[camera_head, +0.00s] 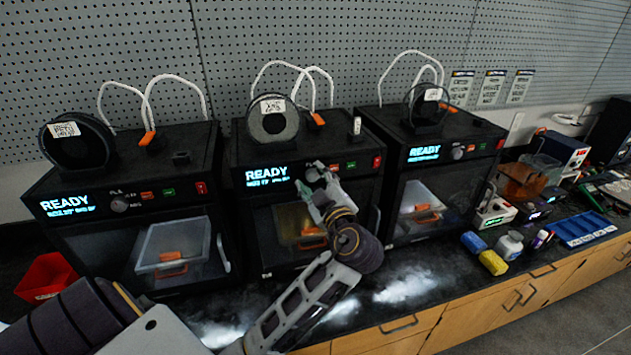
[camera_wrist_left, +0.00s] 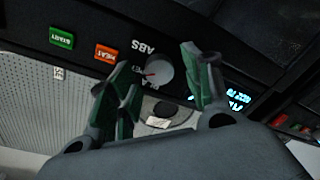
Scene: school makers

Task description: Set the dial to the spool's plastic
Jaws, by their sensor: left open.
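In the left wrist view, the round grey dial (camera_wrist_left: 158,71) has a red pointer mark and lies between the open green-padded fingers of my left gripper (camera_wrist_left: 160,85). The word ABS (camera_wrist_left: 145,47) is printed beside the dial; other lettering is partly hidden by a finger. I cannot tell whether the fingers touch the dial. My right gripper is out of view.
The left printer (camera_head: 130,205) and right printer (camera_head: 430,170) stand on either side, each with a labelled spool. The wrist view shows a green START button (camera_wrist_left: 61,38) and orange HEAT button (camera_wrist_left: 106,53) near the dial. A red bin (camera_head: 45,278) stands at left.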

